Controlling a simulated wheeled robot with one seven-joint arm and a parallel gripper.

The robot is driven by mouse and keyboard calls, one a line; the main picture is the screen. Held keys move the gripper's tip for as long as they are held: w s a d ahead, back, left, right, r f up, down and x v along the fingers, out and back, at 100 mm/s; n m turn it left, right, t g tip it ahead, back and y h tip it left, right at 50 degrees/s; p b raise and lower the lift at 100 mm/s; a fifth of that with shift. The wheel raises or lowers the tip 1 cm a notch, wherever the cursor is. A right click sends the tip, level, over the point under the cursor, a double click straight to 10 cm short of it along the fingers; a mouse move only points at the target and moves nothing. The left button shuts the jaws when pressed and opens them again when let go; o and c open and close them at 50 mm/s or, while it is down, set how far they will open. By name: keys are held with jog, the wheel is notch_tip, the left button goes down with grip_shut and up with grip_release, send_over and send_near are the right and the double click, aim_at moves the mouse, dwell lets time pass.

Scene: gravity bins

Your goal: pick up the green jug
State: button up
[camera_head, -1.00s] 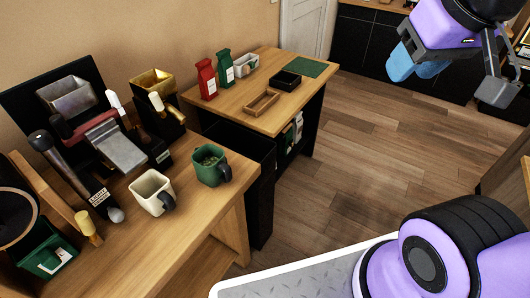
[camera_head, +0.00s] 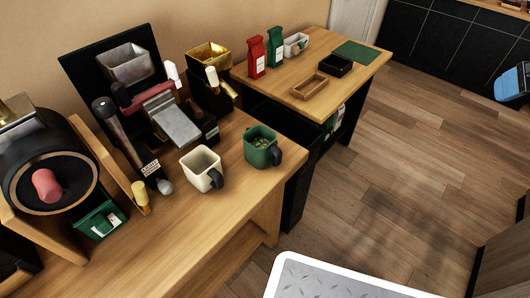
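The green jug (camera_head: 262,147) stands upright on the wooden counter, near its right end. Its dark handle points to the lower right, and greenish contents show inside. A cream jug (camera_head: 201,168) with a dark handle stands just left of it. Only a blue and dark piece of my arm's end, around my gripper (camera_head: 513,86), shows at the right edge. It is far from the green jug. The fingers are cut off, so their opening cannot be told.
A machine with a grey chute (camera_head: 172,122) and a round dark drum (camera_head: 50,180) stand left of the jugs. A second table (camera_head: 325,52) behind holds red and green bags, a wooden tray and a black tray. The floor (camera_head: 400,180) at right is open.

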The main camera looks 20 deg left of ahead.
aim_at(281, 155)
jog(key=w+a+f+n+t+y, duration=0.1)
jog(key=w+a+f+n+y, duration=0.15)
jog(key=w+a+f, duration=0.55)
jog(key=w+a+f+n+y, duration=0.2)
jog(key=w+a+f+n, duration=0.2)
jog(key=a+f, duration=0.4)
jog(key=s+a+f+n+g+y, duration=0.1)
jog(key=s+a+f+n+y, duration=0.1)
jog(key=s+a+f+y, duration=0.45)
jog(key=s+a+f+n+g+y, duration=0.1)
jog(key=s+a+f+n+g, duration=0.15)
jog(key=a+f, duration=0.8)
jog(key=shift+t, duration=0.45)
jog(key=x, duration=1)
jog(key=shift+s+a, duration=0.2)
jog(key=shift+s, duration=0.05)
jog(key=c, duration=1)
